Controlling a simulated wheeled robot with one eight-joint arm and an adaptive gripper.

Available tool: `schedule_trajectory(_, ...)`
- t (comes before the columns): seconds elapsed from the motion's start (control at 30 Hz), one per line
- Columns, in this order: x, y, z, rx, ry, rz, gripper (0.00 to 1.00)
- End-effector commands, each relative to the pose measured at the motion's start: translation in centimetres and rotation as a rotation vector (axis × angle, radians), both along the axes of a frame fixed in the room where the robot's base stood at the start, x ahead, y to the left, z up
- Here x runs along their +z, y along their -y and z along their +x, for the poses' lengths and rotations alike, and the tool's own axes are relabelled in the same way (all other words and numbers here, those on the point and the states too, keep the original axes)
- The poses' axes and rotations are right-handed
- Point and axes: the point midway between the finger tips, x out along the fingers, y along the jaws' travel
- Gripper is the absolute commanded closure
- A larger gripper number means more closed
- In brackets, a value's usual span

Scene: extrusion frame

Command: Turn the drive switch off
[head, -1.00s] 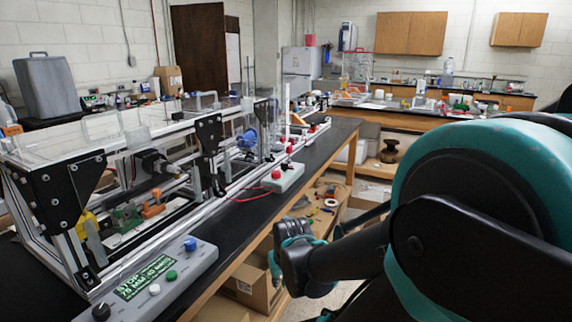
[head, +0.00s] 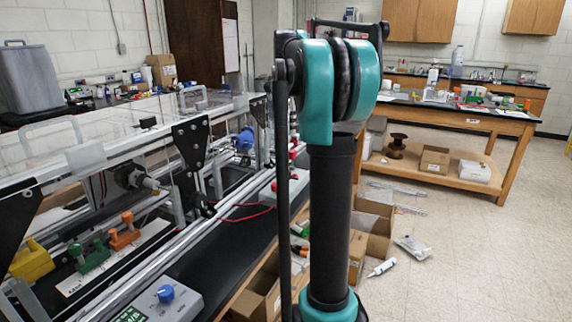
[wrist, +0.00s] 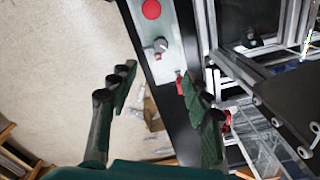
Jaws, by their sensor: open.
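In the wrist view a pale control box (wrist: 172,28) carries a large red button (wrist: 152,9) and a grey rotary knob (wrist: 160,44). The knob may be the drive switch; I cannot read any label or its setting. My gripper (wrist: 155,76) is open and empty. Its two dark green fingers are spread, and the box lies beyond their tips, apart from them. In the head view my gripper is not seen. A grey control box (head: 180,310) with a blue knob (head: 165,293) shows at the bottom, its display partly cut off.
The extrusion frame (head: 62,158) with clear covers stands on the black bench at left. Another box (head: 262,194) with red parts is partly hidden by my arm. Open cardboard boxes (head: 372,222) are beside the bench. The floor (head: 480,265) at right is mostly clear.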

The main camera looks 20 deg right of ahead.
Motion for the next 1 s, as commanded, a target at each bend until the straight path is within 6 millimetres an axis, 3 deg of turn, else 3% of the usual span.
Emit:
schedule_trajectory(0.13,0.1,0.3,0.2,-0.026,-0.008,0.001,0.51)
schedule_trajectory(0.27,-1.5,0.2,0.2,-0.025,-0.008,0.001,0.51)
schedule_trajectory(0.8,-12.0,0.2,0.2,-0.023,-0.007,0.001,0.51)
schedule_trajectory(1.0,-15.1,0.2,0.2,-0.023,-0.007,0.001,0.51)
